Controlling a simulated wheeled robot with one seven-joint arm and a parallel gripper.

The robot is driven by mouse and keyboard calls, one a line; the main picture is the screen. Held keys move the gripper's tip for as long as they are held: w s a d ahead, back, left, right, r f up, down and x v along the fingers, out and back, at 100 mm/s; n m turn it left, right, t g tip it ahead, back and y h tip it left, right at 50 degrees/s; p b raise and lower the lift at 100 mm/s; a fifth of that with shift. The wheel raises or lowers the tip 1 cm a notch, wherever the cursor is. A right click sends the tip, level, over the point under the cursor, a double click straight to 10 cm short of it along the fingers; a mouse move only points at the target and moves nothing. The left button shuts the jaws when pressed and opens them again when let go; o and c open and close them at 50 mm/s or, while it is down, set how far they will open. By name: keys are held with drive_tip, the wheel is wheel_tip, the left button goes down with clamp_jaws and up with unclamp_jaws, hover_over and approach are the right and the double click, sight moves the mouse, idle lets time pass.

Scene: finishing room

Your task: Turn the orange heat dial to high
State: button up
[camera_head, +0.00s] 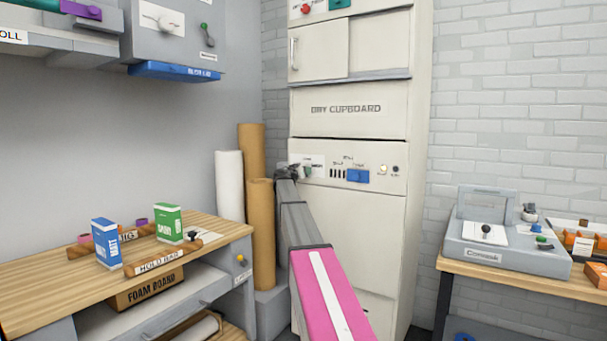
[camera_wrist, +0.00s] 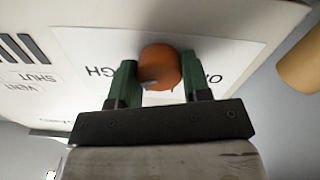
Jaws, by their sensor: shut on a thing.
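The orange heat dial (camera_wrist: 160,66) sits on a white label plate (camera_wrist: 80,50) on the dry cupboard's panel. In the wrist view my gripper (camera_wrist: 160,85) has its two green fingers on either side of the dial, shut on it. Parts of the lettering on the plate show beside the fingers, upside down; the fingers and dial hide some of it. A small grey mark shows low on the dial's face. In the head view my gripper (camera_head: 293,172) is at the left of the cupboard's control panel and hides the dial there.
The cream dry cupboard (camera_head: 348,108) has vent slots and a blue control (camera_head: 358,176) right of my gripper. Brown and white rolls (camera_head: 230,185) stand close on the left. A workbench (camera_head: 215,228) is at left, a console (camera_head: 515,242) on a table at right.

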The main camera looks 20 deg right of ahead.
drive_tip(key=shift+f, duration=0.1)
idle(0.3)
drive_tip(key=o, duration=0.9)
drive_tip(key=shift+s+a, duration=0.1)
drive_tip(key=v, duration=1)
drive_tip(key=shift+s+a, duration=0.2)
drive_tip(key=shift+a, duration=0.05)
